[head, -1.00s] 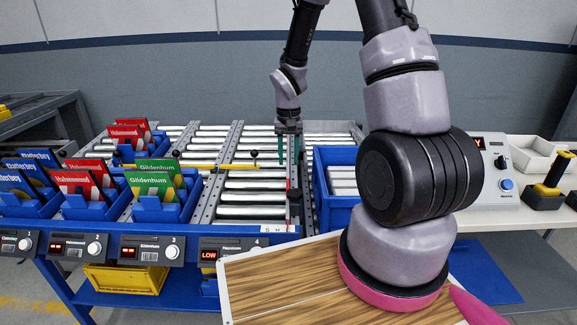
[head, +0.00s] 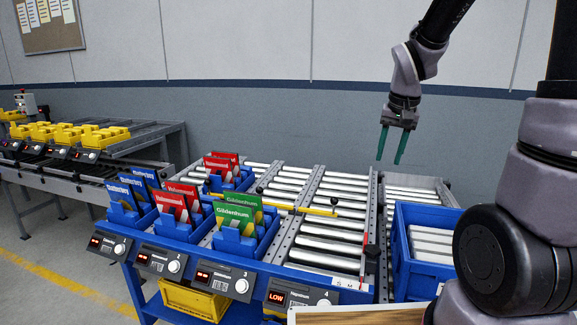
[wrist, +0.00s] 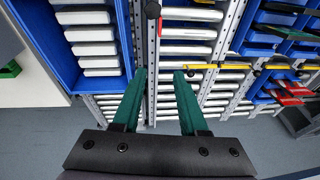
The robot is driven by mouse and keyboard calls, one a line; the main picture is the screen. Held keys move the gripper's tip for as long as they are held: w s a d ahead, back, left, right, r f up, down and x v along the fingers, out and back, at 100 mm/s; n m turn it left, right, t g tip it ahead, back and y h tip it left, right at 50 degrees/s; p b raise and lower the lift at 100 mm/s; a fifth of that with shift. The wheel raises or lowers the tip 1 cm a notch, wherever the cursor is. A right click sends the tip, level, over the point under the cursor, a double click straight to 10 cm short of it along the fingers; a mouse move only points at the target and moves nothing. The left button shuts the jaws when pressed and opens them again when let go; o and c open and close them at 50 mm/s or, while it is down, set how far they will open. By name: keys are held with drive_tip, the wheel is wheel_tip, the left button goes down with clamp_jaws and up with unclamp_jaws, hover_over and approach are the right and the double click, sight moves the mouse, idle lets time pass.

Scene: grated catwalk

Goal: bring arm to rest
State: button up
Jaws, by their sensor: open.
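My gripper (head: 392,145) is in the upper right of the head view, held in the air above the far right part of the roller table. Its two green fingers point down and are apart, with nothing between them. In the wrist view my gripper (wrist: 160,85) also shows open and empty, with metal rollers (wrist: 186,50) below and beyond the fingertips. My arm comes in from the top right, and its large lower links fill the right side of the head view.
A blue crate (head: 399,262) with white items stands right of the rollers (head: 330,229). Blue bins hold red, blue and green packets (head: 236,219) on the left. A yellow bar (head: 305,209) crosses the rollers. Another bench with yellow bins (head: 75,135) stands far left. Air around the gripper is clear.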

drive_tip(key=s+a+r+t+y, duration=0.1)
drive_tip(key=s+r+t, duration=0.3)
drive_tip(key=s+r, duration=0.9)
drive_tip(key=shift+s+r+y, duration=0.4)
drive_tip(key=shift+s, duration=0.6)
drive_tip(key=shift+a, duration=0.1)
idle(1.1)
